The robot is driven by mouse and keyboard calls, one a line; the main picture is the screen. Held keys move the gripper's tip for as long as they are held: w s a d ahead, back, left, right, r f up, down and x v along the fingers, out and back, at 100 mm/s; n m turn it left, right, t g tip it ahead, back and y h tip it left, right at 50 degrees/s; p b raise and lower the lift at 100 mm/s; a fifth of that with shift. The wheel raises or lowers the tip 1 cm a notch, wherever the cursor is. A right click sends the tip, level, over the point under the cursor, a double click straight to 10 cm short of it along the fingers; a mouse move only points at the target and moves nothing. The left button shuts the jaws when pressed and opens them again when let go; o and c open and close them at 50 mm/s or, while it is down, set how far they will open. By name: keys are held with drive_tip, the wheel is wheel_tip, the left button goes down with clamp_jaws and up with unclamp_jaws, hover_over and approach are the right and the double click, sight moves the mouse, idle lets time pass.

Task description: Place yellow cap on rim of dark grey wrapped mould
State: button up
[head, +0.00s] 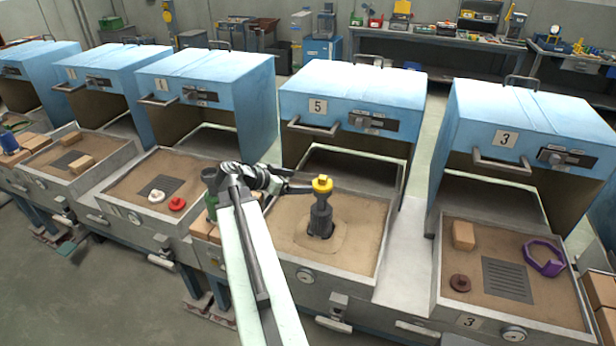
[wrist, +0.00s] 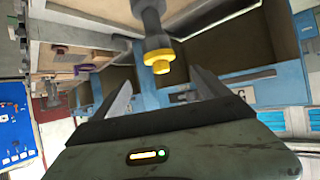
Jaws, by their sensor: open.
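The dark grey wrapped mould (head: 321,213) stands upright in the sand tray below the blue hood marked 5. The yellow cap (head: 322,184) sits on its top rim and looks level. My gripper (head: 303,188) is at cap height, just left of the cap. In the wrist view the yellow cap (wrist: 158,64) shows on the end of the mould (wrist: 152,22). My gripper (wrist: 160,80) is open there, its two fingers apart and empty, with the cap just beyond and between the fingertips. No finger visibly touches the cap.
The tray to the right holds a purple ring (head: 544,258), a brown disc (head: 459,283) and a tan block (head: 464,236). The tray to the left holds a white piece (head: 156,196) and a red piece (head: 177,204). A green cylinder (head: 211,205) stands beside my arm.

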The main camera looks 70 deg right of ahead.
drive_tip(key=shift+w+a+r, duration=0.2)
drive_tip(key=shift+a+r, duration=0.05)
drive_tip(key=shift+a, duration=0.15)
drive_tip(key=w+a+f+n+t+y, duration=0.2)
drive_tip(key=w+a+f+n, duration=0.15)
drive_tip(key=w+a, duration=0.45)
drive_tip(key=w+a+f+n+t+y, duration=0.1)
drive_tip(key=w+a+f+n+t, duration=0.15)
drive_tip(key=w+a+n, duration=0.55)
drive_tip(key=w+a+f+n+t+y, duration=0.15)
drive_tip(key=w+a+f, duration=0.3)
drive_tip(key=a, duration=0.65)
drive_tip(key=w+a+n+y, duration=0.1)
drive_tip(key=a+n+y, duration=0.1)
drive_tip(key=a, duration=0.8)
drive_tip(key=w+a+f+n+y, duration=0.1)
drive_tip(key=a+n, duration=0.4)
drive_tip(key=a, duration=0.5)
drive_tip(key=w+a+f+n+y, duration=0.1)
drive_tip(key=w+a+n+y, duration=0.1)
drive_tip(key=a, duration=0.8)
drive_tip(key=shift+w+a+n+y, duration=0.25)
drive_tip(key=shift+w+n+y, duration=0.15)
drive_tip(key=shift+n, duration=0.7)
